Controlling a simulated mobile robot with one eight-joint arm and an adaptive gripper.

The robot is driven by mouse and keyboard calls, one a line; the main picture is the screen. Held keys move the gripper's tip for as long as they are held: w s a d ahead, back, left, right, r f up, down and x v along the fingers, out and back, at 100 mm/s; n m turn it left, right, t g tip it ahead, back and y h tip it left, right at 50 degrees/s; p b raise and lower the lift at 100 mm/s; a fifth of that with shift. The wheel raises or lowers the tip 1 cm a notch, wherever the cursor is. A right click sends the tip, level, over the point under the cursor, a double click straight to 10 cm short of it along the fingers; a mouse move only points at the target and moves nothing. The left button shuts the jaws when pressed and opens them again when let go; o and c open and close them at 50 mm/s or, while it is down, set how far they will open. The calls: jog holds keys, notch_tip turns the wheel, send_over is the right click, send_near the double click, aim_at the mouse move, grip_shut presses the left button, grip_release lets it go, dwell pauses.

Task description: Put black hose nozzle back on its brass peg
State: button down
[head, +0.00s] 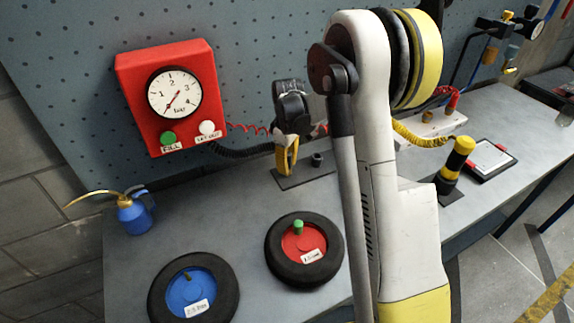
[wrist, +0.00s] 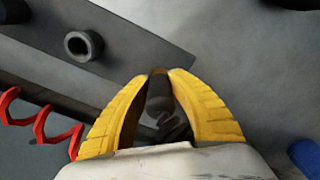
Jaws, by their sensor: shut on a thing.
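My gripper (head: 287,172) points down over the bench in the head view, in front of the pegboard. In the wrist view its yellow fingers (wrist: 158,76) are closed around the black hose nozzle (wrist: 160,93). The nozzle lies between the fingers and is partly hidden by them. A dark plate (wrist: 140,45) lies below the fingertips and bears a short dark hollow cylinder (wrist: 83,45), apart from the fingers. This cylinder also shows in the head view (head: 316,160), right of my gripper. I cannot make out a brass peg on the plate.
A red gauge box (head: 185,95) with coiled hoses hangs at left. A blue oil can (head: 133,214), a blue-hubbed wheel (head: 160,302) and a red-hubbed wheel (head: 278,268) stand on the bench. A yellow-black cylinder (head: 458,160) and a tablet (head: 490,160) are at right.

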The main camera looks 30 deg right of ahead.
jog(key=c, duration=1.2)
grip_release()
jog(key=shift+r, duration=0.1)
notch_tip(320, 180, up, 12)
jog(key=shift+s+r, duration=0.1)
